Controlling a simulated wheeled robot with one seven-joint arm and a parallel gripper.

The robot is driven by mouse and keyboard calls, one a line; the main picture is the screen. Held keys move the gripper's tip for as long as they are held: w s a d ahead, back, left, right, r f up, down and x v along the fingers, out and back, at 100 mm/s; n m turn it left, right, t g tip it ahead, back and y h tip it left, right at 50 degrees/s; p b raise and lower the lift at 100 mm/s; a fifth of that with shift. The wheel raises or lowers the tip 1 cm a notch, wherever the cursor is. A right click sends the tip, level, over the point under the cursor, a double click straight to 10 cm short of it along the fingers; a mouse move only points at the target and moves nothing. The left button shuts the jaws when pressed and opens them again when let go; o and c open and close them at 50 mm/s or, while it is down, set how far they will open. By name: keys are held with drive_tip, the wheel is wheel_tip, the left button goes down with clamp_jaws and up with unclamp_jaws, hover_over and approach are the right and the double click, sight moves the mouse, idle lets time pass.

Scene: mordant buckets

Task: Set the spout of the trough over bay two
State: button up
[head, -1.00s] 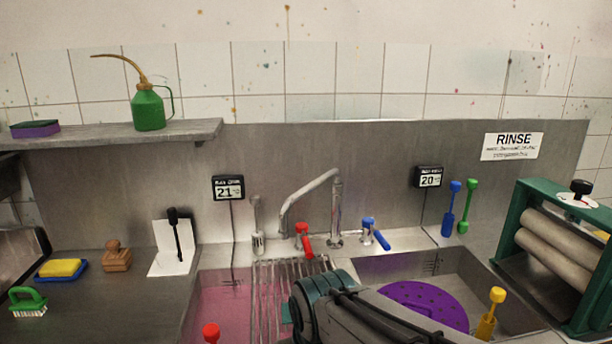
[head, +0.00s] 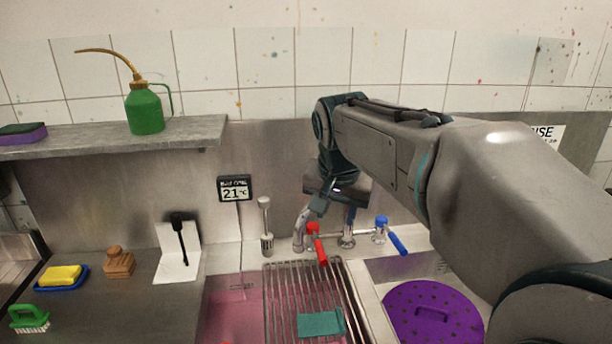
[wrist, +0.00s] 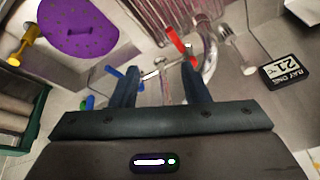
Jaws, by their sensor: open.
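The trough has a left basin (head: 230,310) with pink liquid and a right basin (head: 385,268). No bay number is readable.
The red tap lever (head: 319,248) is close to the spout, and the blue tap lever (head: 397,243) stands to the right.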

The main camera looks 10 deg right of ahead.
drive_tip(key=w+a+r+m+p, duration=0.1)
drive_tip(key=w+r+m+p, duration=0.15)
drive_tip(key=w+r, duration=0.6)
drive_tip(key=shift+t, duration=0.3)
drive_tip(key=x, duration=0.4)
drive_tip(key=p+x, duration=0.1)
drive_tip(key=x, duration=0.8)
drive_tip(key=shift+s+d+f+p, duration=0.1)
drive_tip(key=shift+s+f+p, duration=0.05)
drive_tip(key=shift+s+p, duration=0.2)
clamp_jaws()
